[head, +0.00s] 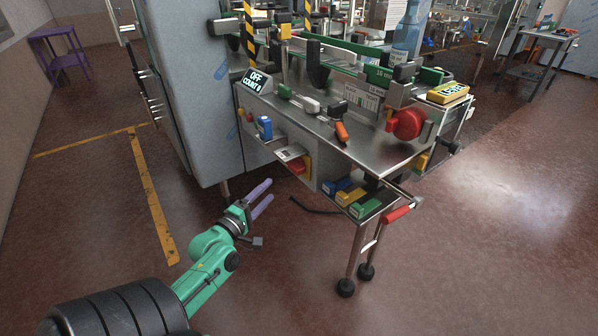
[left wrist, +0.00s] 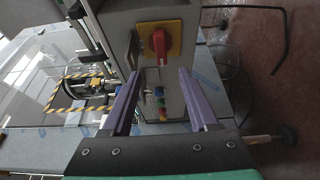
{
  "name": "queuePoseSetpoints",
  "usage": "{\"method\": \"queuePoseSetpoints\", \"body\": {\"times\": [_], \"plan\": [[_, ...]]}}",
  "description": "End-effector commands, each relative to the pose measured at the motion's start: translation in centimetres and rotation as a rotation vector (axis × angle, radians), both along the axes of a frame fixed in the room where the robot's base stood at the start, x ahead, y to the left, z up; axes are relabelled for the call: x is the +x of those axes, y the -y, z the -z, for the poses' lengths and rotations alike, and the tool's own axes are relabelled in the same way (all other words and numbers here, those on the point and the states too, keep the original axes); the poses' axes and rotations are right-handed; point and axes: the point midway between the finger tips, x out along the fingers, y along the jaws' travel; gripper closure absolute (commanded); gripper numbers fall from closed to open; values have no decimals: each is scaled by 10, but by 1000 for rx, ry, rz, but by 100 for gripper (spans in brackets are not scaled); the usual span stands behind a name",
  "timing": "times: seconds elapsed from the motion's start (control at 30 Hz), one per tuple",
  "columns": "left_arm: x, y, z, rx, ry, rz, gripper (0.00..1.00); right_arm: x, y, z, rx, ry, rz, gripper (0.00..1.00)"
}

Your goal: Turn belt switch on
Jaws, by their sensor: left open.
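A red rotary knob on a yellow plate (head: 301,165) sits on the front of the machine's control box, under a metal lid. In the left wrist view, the red knob (left wrist: 159,42) shows between and beyond the fingers. A display (head: 255,81) above reads "OFF" and "COUNT 0". A blue control (head: 264,127) is on the panel to the left. No readable label marks which control is the belt switch. My left gripper (head: 268,193) is open and empty, below and left of the knob and apart from it. My right gripper is not in view.
A metal table (head: 375,150) carries an orange-handled tool (head: 342,132) and a red wheel (head: 407,124). Blue, yellow and green boxes sit on a lower shelf. A red-gripped handle (head: 397,214) juts from the front. The floor around my left arm is clear.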

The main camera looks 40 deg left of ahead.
Motion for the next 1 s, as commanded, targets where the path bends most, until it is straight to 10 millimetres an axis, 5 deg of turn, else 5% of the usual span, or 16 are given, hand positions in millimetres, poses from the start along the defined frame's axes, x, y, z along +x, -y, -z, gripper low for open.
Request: {"method": "queuePoseSetpoints", "body": {"times": [0.13,0.5,0.87,1.0], "plan": [[34,-4,-3,1,4,-1,40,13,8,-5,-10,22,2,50],[119,-12,0,4,0,0,40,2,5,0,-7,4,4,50],[131,-13,0,5,-3,1,40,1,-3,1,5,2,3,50],[131,-13,0,5,-3,1,90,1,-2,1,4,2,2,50]]}}
